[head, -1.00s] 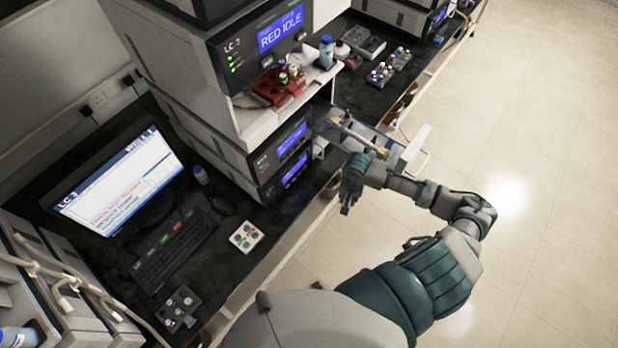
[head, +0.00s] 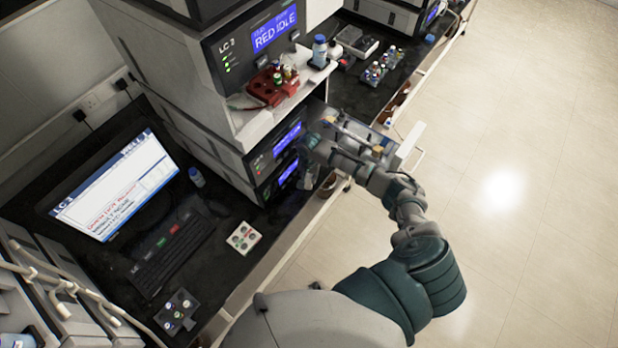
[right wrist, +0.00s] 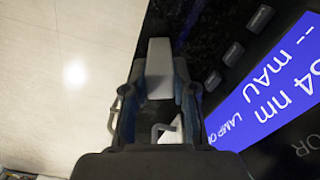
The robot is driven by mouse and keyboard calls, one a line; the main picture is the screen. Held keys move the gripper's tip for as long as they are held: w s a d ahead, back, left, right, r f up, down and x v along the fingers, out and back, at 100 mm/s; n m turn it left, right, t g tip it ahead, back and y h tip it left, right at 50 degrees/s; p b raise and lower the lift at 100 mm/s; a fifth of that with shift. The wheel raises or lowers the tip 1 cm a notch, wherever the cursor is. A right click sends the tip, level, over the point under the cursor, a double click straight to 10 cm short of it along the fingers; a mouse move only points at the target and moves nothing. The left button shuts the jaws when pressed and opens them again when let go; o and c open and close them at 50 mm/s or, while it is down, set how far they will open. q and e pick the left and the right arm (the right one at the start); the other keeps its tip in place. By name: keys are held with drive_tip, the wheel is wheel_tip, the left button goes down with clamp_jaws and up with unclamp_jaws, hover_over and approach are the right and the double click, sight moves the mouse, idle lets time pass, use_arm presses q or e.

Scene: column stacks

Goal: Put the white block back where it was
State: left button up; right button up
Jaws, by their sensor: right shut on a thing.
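A small white block (head: 243,238) with red, green and dark round spots on top sits on the black bench, right of the keyboard. My right gripper (head: 312,172) is beside the instrument with the blue screens, apart from that block. In the right wrist view my right gripper (right wrist: 163,85) is shut on a pale, bar-like thing (right wrist: 160,62) that sticks out past the fingertips. I cannot tell what this thing is. The arm partly hides an open drawer (head: 408,146) with a white front. My left gripper is not in view.
A dark rack (head: 178,312) sits on the bench near the keyboard (head: 172,250). The open floor on the right is clear.

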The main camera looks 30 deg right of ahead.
drive_tip(key=shift+a+f, duration=0.15)
drive_tip(key=shift+f, duration=0.15)
drive_tip(key=shift+a, duration=0.3)
drive_tip(key=o, duration=0.8)
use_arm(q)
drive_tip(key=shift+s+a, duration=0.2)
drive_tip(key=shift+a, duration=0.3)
use_arm(e)
drive_tip(key=shift+o, duration=0.2)
drive_tip(key=shift+d, duration=0.2)
drive_tip(key=shift+d, duration=0.1)
drive_tip(key=shift+w+r, duration=0.1)
drive_tip(key=shift+r, duration=0.15)
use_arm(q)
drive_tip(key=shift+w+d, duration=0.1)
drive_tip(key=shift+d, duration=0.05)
use_arm(e)
wheel_tip(320, 180, up, 12)
drive_tip(key=shift+f, duration=0.15)
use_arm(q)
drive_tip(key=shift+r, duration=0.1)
